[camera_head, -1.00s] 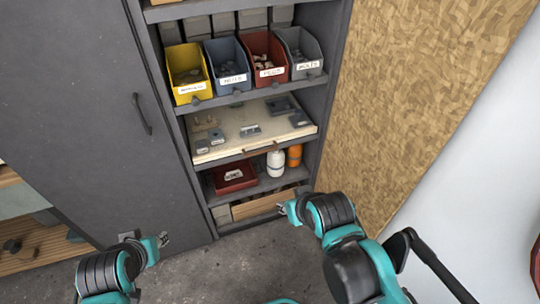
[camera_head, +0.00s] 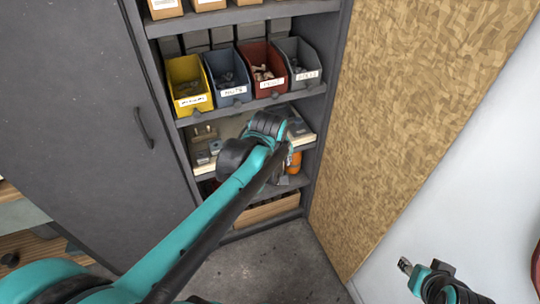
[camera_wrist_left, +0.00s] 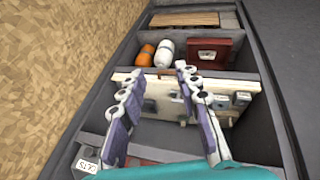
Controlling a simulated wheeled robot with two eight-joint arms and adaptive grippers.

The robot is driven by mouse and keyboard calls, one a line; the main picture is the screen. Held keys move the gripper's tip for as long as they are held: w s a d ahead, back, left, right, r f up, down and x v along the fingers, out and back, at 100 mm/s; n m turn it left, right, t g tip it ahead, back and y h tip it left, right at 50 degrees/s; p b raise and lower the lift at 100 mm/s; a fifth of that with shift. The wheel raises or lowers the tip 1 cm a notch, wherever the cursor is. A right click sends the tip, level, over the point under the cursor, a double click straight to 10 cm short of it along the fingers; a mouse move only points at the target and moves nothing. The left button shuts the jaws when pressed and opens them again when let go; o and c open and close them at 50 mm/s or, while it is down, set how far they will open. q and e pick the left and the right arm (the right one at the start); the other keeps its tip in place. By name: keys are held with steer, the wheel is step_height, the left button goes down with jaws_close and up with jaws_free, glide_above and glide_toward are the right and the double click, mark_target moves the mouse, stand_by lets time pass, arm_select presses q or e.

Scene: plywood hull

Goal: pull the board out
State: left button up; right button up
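The board (camera_head: 204,168) is a pale panel with small grey parts on it, lying on a cabinet shelf. In the head view my left arm covers its middle. In the left wrist view the board (camera_wrist_left: 150,103) lies beyond and between the fingers, its front edge towards the fingertips. My left gripper (camera_wrist_left: 160,75) is open, with a finger on each side and nothing held. I cannot tell whether the fingertips touch the board. In the head view the left gripper is mostly hidden by its wrist. My right gripper (camera_head: 404,265) is at the lower right, away from the cabinet; its fingers are too small to judge.
Yellow (camera_head: 188,85), blue (camera_head: 228,75), red (camera_head: 263,68) and grey (camera_head: 298,64) bins stand on the shelf above. Below, the left wrist view shows a dark red box (camera_wrist_left: 214,52), a white bottle (camera_wrist_left: 165,51) and an orange bottle (camera_wrist_left: 146,55). A chipboard wall (camera_head: 400,110) stands right.

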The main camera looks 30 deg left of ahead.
arm_select(q)
steer(key=w+a+f+n+g+p, duration=0.2)
steer(key=w+a+f+n+g, duration=0.2)
steer(key=w+a+f+n, duration=1.1)
steer(key=f+b, duration=0.1)
steer(key=f, duration=0.1)
steer(key=w+f+n+b, duration=0.1)
steer(key=f, duration=0.1)
steer(key=w+f+n+b, duration=0.1)
steer(key=f, duration=0.1)
steer(key=shift+d+f+y, duration=0.15)
steer(key=shift+f+y, duration=0.05)
steer(key=shift+y, duration=0.1)
jaws_close()
